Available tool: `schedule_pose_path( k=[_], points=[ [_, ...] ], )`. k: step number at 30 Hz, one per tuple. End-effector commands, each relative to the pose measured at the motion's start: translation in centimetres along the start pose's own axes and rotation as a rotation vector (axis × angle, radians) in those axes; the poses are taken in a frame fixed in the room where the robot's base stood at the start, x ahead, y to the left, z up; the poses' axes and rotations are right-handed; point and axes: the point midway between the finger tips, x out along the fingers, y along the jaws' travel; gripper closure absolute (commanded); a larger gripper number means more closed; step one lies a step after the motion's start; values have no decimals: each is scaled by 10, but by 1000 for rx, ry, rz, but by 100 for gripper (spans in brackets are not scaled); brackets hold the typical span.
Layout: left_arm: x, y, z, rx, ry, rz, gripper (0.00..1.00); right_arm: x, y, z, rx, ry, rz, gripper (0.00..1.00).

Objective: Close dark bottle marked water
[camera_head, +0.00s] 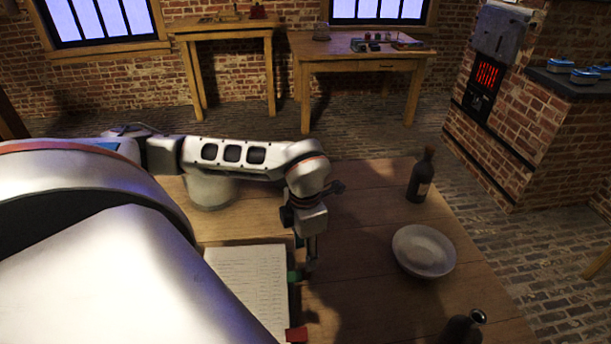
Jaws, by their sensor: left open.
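A dark bottle (421,178) with a pale label stands upright at the table's far right corner; its neck top looks brownish, and the label is too small to read. A second dark bottle (463,331) is cut off by the bottom edge; its round mouth appears uncovered and no marking is readable. I cannot tell which one is marked water. My left gripper (309,262) points down beside the open book, left of both bottles and apart from them. It is open, with nothing seen between its fingers. My right gripper is out of view.
A grey bowl (424,251) sits between the two bottles. An open book (250,285) lies left of my left gripper. A pale round vessel (210,190) stands behind my left arm. The wooden table (365,215) is bare between gripper and bowl.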

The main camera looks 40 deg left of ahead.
Motion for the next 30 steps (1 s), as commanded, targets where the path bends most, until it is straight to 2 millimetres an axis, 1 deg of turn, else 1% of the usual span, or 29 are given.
schedule_pose_path(
  k=[7, 17, 20, 25, 27, 30],
  points=[
    [24, -1, 0, 0, 3, -3, 59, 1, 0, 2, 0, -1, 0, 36],
    [27, -1, 0, 1, 1, -2, 59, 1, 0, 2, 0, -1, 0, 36],
    [38, -2, 0, 1, 3, -3, 59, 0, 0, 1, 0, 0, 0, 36],
    [64, -4, 1, 0, 4, -3, 59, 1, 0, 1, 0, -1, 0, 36],
    [71, -3, 1, 0, 2, -3, 59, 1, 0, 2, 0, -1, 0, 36],
    [76, -3, 1, 0, 2, -3, 59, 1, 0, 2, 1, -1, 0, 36]
  ],
)
